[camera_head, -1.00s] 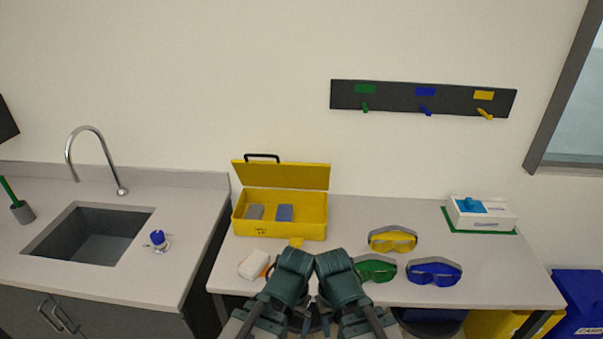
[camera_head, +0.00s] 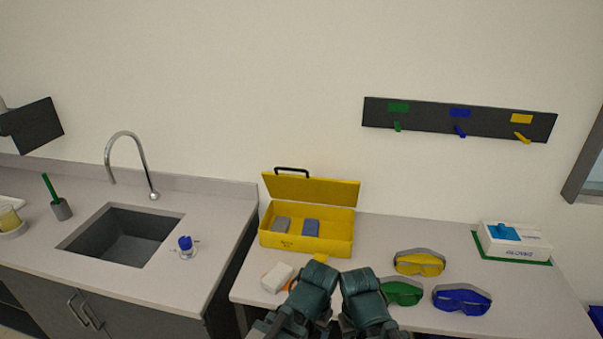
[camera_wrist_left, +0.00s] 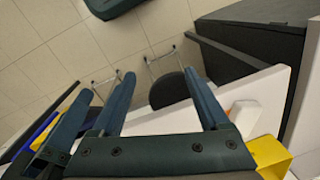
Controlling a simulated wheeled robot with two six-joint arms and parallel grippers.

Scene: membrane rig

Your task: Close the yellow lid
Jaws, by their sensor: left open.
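The yellow lid (camera_head: 312,189) stands open, raised at the back of the yellow box (camera_head: 300,243) on the table in the head view. A black handle (camera_head: 292,170) is at its top edge. Two small blocks, one grey (camera_head: 281,224) and one blue (camera_head: 311,227), lie inside the box. My left gripper (camera_head: 314,285) is in front of the box, apart from it and the lid. It is open and empty in the left wrist view (camera_wrist_left: 165,95). My right gripper (camera_head: 362,290) is beside it; its fingers are hidden in the head view.
A white and orange object (camera_head: 277,277) lies before the box. Yellow (camera_head: 419,263), green (camera_head: 403,293) and blue goggles (camera_head: 462,299) lie to the right. A white box (camera_head: 515,242) is farther right. A sink (camera_head: 125,235) is left, beyond a gap.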

